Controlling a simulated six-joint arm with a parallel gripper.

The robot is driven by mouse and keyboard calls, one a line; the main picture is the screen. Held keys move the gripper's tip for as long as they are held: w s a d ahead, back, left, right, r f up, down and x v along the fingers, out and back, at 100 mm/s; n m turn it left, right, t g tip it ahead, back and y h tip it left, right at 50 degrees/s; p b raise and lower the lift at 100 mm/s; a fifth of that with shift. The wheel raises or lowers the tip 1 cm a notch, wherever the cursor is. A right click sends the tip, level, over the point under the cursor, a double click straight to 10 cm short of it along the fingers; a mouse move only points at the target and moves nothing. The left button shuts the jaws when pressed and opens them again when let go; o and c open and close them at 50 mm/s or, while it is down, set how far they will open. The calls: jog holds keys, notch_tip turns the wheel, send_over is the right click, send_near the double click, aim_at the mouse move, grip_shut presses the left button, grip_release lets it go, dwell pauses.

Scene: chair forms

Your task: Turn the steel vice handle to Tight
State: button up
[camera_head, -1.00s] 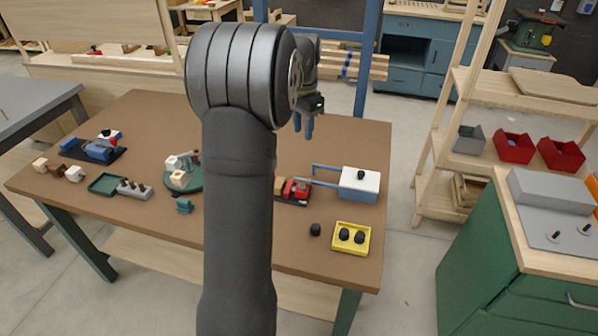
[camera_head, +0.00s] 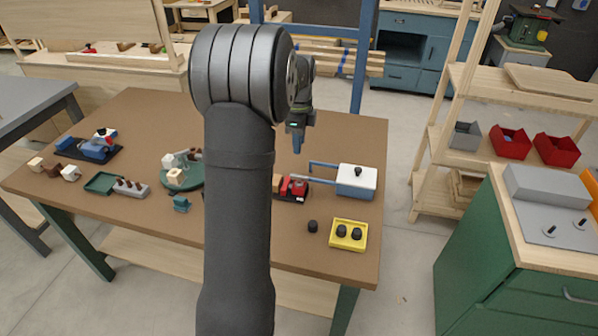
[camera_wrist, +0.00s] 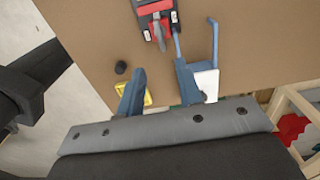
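A red vice (camera_head: 294,188) sits on a dark base on the brown table. It also shows at the top of the wrist view (camera_wrist: 155,8). A grey, lever-like handle (camera_wrist: 159,32) stands out from its red part, with small pale plates on either side. I cannot read any marks on them. My gripper (camera_head: 298,145) hangs above the table behind the vice, apart from it. In the wrist view my two blue fingers (camera_wrist: 157,82) are spread, with nothing held between them.
A white-topped blue box (camera_head: 356,181) with blue bars stands right of the vice. A yellow tray (camera_head: 348,235) with black knobs and a loose black knob (camera_head: 312,226) lie in front. A blue vice (camera_head: 95,149) and a green round stand (camera_head: 187,178) are further left.

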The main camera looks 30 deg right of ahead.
aim_at(299, 175)
notch_tip(299, 175, down, 12)
jog(key=shift+r, duration=0.1)
jog(key=shift+c, duration=0.2)
grip_shut()
